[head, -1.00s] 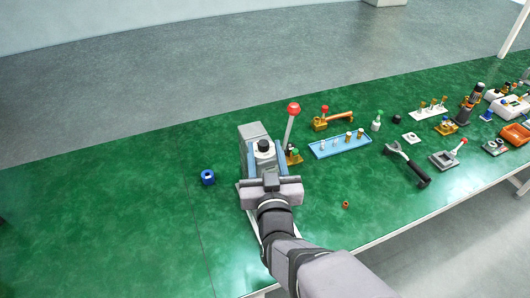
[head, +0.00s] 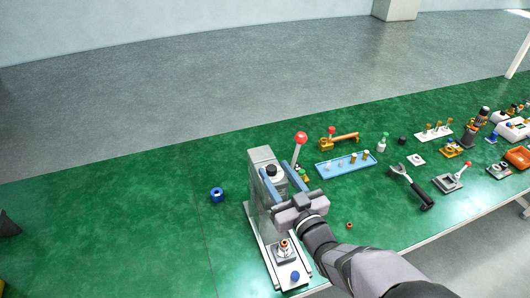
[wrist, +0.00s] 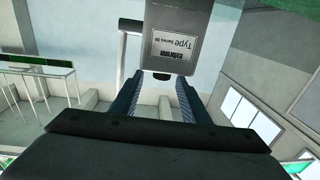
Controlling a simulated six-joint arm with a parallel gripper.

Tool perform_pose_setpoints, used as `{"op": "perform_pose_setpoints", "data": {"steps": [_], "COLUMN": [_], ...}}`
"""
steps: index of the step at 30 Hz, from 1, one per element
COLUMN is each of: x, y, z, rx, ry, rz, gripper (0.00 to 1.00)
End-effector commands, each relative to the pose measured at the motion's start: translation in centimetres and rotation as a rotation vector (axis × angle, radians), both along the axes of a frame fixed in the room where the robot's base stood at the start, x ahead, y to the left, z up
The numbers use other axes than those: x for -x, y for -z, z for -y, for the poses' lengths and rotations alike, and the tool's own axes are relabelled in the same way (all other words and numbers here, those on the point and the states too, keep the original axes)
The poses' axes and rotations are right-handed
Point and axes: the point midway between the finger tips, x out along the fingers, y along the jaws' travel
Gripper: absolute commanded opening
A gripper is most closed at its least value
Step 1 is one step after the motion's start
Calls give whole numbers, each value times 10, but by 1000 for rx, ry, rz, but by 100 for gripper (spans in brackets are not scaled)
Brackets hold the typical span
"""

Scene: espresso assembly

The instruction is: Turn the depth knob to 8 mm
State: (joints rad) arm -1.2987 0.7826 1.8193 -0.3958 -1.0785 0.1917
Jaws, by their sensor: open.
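A grey press (head: 262,157) stands on a pale base plate (head: 257,222) at the middle of the table. A black knob (head: 272,170) sits on top of its head; I cannot read any scale or setting on it. A blue knob (head: 295,277) is at the base's front end. My gripper (head: 275,167) is open, its two blue fingers reaching toward the press head. In the wrist view, the press head with its label (wrist: 175,45) appears upside down, and the black knob (wrist: 161,76) shows between the fingers, apart from both.
The press lever has a red ball (head: 300,138) close to the far finger. A brass-coloured piece (head: 284,246) stands on the press base. A blue ring (head: 217,194) lies to the left, a blue tray (head: 345,165) to the right. The table's left is mostly clear.

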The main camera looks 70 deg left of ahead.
Motion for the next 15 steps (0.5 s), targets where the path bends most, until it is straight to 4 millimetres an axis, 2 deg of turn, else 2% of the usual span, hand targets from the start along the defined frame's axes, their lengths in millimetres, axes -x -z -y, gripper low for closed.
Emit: {"op": "perform_pose_setpoints", "data": {"steps": [8,15], "x": [0,1], "y": [4,3], "z": [4,-4], "rx": [14,14], "ry": [-46,-45], "rz": [-7,-6], "gripper": [42,42]}}
